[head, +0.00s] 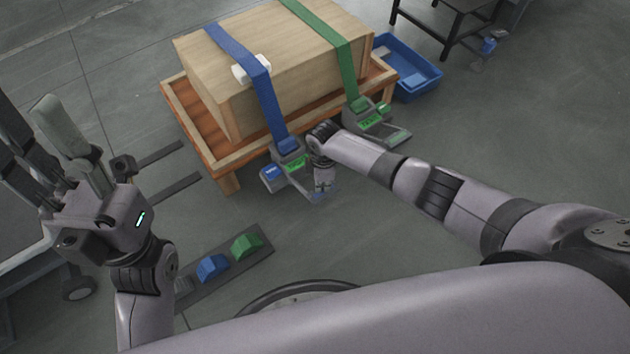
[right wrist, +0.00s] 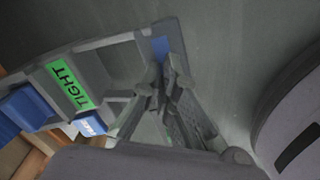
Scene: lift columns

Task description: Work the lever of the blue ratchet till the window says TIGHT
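The blue ratchet (head: 287,147) hangs on the blue strap (head: 262,100) at the front of the crate. Its window (head: 296,163) is green, and in the right wrist view the window (right wrist: 70,86) reads TIGHT. Its grey lever (head: 291,189) sticks out from the ratchet, low over the floor. A blue part of the lever (right wrist: 160,48) shows just beyond my fingertips. My right gripper (head: 321,192) is at the lever's outer end, with its fingers (right wrist: 168,80) closed together around the bar. My left gripper (head: 32,112) is open and empty at the far left.
The wooden crate (head: 300,55) sits on an orange pallet (head: 200,125). A green ratchet (head: 368,107) on a green strap stands close to my right forearm. A blue bin (head: 425,75) is behind it. A panel with blue and green blocks (head: 225,272) lies in front.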

